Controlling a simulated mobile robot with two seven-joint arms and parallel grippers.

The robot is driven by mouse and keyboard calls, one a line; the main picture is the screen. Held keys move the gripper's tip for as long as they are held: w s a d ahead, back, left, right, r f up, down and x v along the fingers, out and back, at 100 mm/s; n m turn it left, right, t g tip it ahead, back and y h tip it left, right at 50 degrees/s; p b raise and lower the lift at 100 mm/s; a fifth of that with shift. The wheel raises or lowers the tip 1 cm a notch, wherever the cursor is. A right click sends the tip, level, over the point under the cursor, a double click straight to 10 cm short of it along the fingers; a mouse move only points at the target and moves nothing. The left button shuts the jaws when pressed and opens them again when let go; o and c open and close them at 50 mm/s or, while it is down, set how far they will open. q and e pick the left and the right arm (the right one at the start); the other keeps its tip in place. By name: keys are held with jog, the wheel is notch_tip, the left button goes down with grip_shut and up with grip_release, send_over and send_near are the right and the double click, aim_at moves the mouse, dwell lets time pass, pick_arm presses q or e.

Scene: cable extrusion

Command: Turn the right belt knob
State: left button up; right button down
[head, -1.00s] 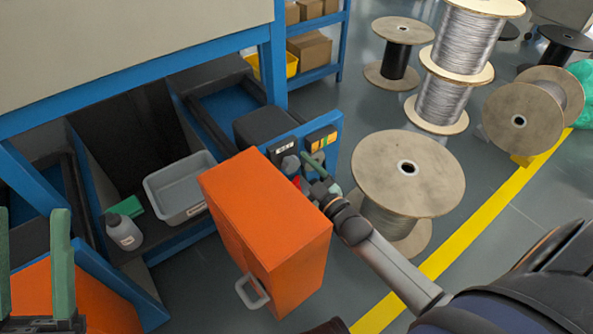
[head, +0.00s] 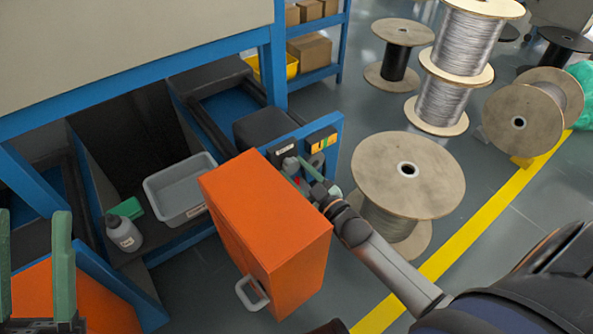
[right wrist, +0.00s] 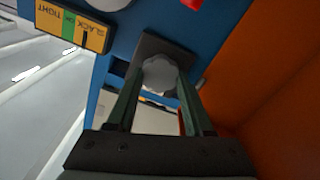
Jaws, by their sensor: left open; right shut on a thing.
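The right belt knob (right wrist: 158,75) is a pale grey, scalloped knob on a dark square plate on the blue panel. In the right wrist view it sits between the green fingertips of my right gripper (right wrist: 156,80), which is shut on it. In the head view my right gripper (head: 302,180) reaches the panel just right of the orange door, and the knob (head: 290,165) is partly hidden. A yellow and green label (right wrist: 72,24) reading SLACK and TIGHT is beside it. My left gripper (head: 36,230) is open and empty at the lower left.
The open orange door (head: 265,220) stands close beside my right gripper. A wooden cable spool (head: 410,172) stands just right of my right arm. A grey tray (head: 180,190) and a grey bottle (head: 123,233) sit inside the machine on the left.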

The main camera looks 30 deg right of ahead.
pick_arm(q)
jog(key=shift+r, duration=0.15)
pick_arm(e)
jog(key=shift+r+m+p, duration=0.1)
jog(key=shift+m+p, duration=1.2)
jog(key=shift+m, duration=0.2)
pick_arm(q)
jog(key=shift+a+r+m+p, duration=0.15)
jog(key=shift+r+p, duration=0.2)
jog(key=shift+r, duration=0.6)
jog(key=shift+a+r+m+p, duration=0.15)
jog(key=shift+r+p, duration=0.15)
jog(key=shift+r, duration=0.6)
pick_arm(e)
jog(key=shift+m, duration=1.4)
pick_arm(q)
jog(key=shift+d, duration=0.1)
pick_arm(e)
jog(key=shift+c, duration=1.4)
grip_release()
